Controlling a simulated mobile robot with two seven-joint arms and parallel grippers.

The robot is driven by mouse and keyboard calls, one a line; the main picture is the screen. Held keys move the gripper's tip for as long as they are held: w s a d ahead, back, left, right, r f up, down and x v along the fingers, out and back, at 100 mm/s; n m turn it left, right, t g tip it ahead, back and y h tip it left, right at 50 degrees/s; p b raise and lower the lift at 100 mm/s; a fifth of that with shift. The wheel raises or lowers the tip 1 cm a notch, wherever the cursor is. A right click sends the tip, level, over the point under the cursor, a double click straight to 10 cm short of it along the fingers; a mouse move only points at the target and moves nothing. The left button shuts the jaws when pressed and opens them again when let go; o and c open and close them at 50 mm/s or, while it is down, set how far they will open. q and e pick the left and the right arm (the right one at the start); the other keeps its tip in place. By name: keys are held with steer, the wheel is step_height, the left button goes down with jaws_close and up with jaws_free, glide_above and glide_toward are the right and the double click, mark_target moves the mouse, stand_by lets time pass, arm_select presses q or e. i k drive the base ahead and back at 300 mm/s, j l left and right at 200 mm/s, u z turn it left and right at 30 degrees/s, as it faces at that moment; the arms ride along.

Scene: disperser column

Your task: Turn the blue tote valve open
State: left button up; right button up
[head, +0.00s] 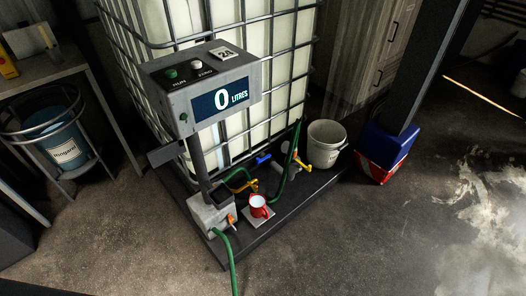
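The tote is a large white plastic tank in a metal cage (270,50). The blue valve handle (263,159) is small and sits low at the front of the tote, near the green hose. Whether it is turned open or shut cannot be told at this size. A display box (222,99) reading "0 LITRES" stands on a post in front of the tote, with a green and a white button on top. Neither of my grippers is in view.
A post with a blue and red base (384,151) stands farther right. The front floor is mostly clear.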

mark_target(258, 160)
steer(key=i+l, duration=0.6)
steer(key=i, duration=0.2)
steer(key=i+l+u, duration=0.1)
steer(key=i+l, duration=0.45)
steer(key=i, duration=0.2)
steer(key=i+l, duration=0.65)
steer(key=i+j+u, duration=0.05)
steer(key=i, duration=0.1)
